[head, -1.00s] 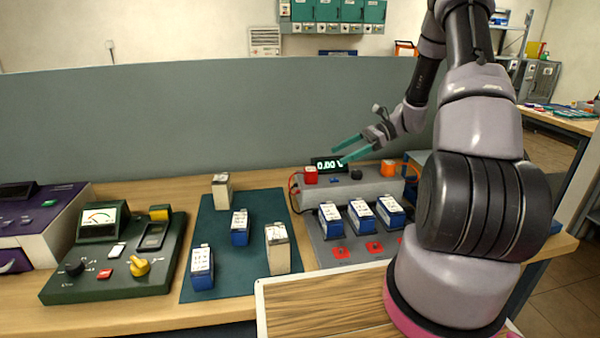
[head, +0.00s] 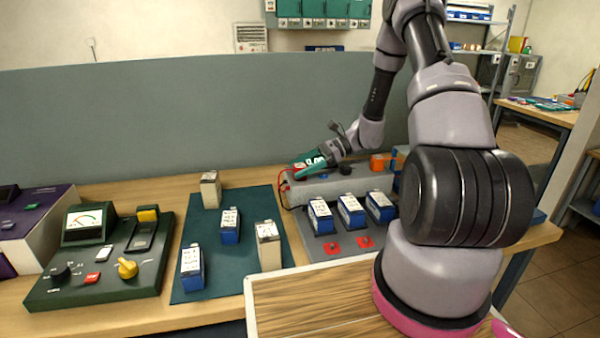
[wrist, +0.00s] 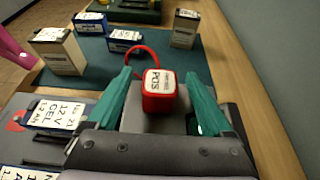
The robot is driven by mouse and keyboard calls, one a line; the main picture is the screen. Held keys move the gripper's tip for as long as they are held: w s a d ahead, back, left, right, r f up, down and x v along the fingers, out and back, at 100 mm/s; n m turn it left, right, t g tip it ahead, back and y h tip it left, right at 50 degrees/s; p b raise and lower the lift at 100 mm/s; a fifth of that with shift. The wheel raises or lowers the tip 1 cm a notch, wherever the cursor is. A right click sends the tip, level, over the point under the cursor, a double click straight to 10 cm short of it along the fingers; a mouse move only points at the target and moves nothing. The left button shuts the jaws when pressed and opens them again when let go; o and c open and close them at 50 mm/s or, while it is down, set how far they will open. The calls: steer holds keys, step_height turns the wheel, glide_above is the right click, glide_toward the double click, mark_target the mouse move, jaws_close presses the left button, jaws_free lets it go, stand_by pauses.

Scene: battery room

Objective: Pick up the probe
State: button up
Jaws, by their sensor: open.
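The probe is a red block with a white label reading POS (wrist: 160,92), standing on the grey tester unit, with a red cable looping from it. In the head view the probe (head: 300,171) is partly hidden behind my fingers. My gripper (head: 309,164) has teal fingers and is low over the left end of the tester. In the wrist view my gripper (wrist: 159,76) is open, with one finger on each side of the probe and a gap visible on both sides.
An orange block (head: 377,162) sits on the right of the tester (head: 330,187). Three blue batteries (head: 350,210) stand in front. A teal mat (head: 213,275) with several batteries and a green meter (head: 100,270) lie left. A grey partition (head: 180,120) stands behind.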

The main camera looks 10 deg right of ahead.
steer(key=shift+a+f, duration=0.1)
steer(key=shift+a, duration=0.05)
jaws_close()
